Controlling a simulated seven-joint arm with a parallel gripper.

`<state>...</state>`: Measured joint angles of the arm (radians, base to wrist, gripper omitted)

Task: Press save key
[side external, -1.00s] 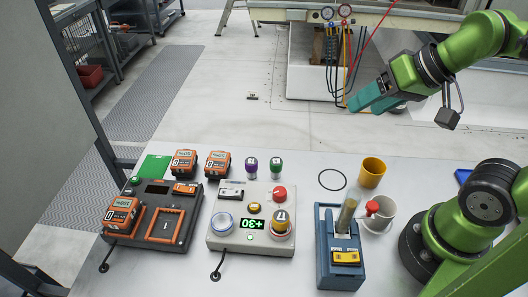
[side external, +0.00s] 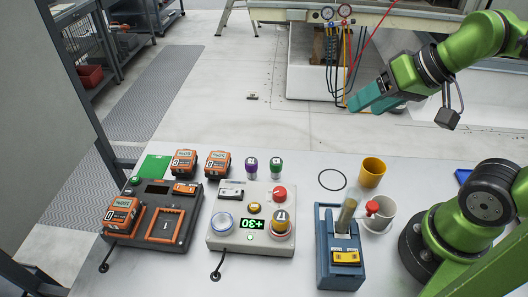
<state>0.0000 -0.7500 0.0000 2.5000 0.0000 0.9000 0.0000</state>
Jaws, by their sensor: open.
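My gripper (side external: 352,106) is raised at the upper right, well above and behind the table items, and touches nothing. Its teal fingers are open and empty. No key with a readable save label shows. A light grey control box (side external: 214,240) stands mid-table with a lit green display (side external: 252,224), a small yellow button (side external: 254,207), a red knob (side external: 280,194), a clear-capped blue button (side external: 223,223) and a yellow-ringed dial (side external: 281,222). A dark charger-like unit (side external: 182,240) to its left has a small green button (side external: 135,181).
Orange battery packs (side external: 217,162) stand around the dark unit. Purple (side external: 252,166) and green (side external: 277,168) pegs stand behind the grey box.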

